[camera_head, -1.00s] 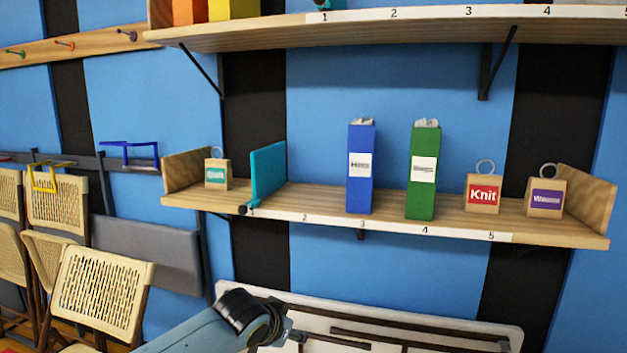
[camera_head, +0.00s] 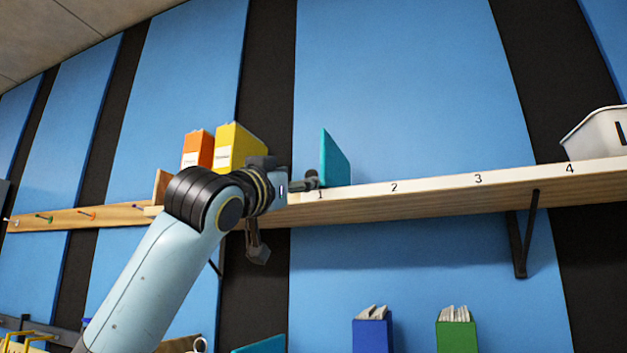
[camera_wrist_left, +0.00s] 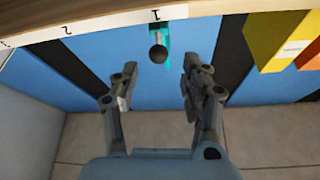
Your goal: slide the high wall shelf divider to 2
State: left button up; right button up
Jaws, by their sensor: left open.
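The high shelf's divider is a teal upright panel (camera_head: 335,158) on the upper wall shelf (camera_head: 420,203), at the mark 1 on its white number strip. In the left wrist view, which looks inverted, the divider (camera_wrist_left: 166,36) shows behind its dark round knob (camera_wrist_left: 158,54) at the shelf's front edge. My left gripper (camera_head: 309,181) is at the shelf front, just left of the divider. In the wrist view its open fingers (camera_wrist_left: 157,66) stand either side of the knob, apparently not touching it. My right gripper is out of view.
Orange (camera_head: 198,149) and yellow (camera_head: 238,146) binders stand left of the divider. A white bin (camera_head: 597,136) stands on the shelf past mark 4. The strip from 2 to 3 is clear. A lower shelf's blue (camera_head: 372,335) and green (camera_head: 456,335) boxes show below.

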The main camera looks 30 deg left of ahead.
pick_arm(q)
jog(key=p+x, duration=0.3)
jog(key=x, duration=0.5)
jog(key=shift+d, duration=0.1)
jog(key=shift+w, duration=0.45)
jog(key=shift+c, duration=0.4)
grip_shut()
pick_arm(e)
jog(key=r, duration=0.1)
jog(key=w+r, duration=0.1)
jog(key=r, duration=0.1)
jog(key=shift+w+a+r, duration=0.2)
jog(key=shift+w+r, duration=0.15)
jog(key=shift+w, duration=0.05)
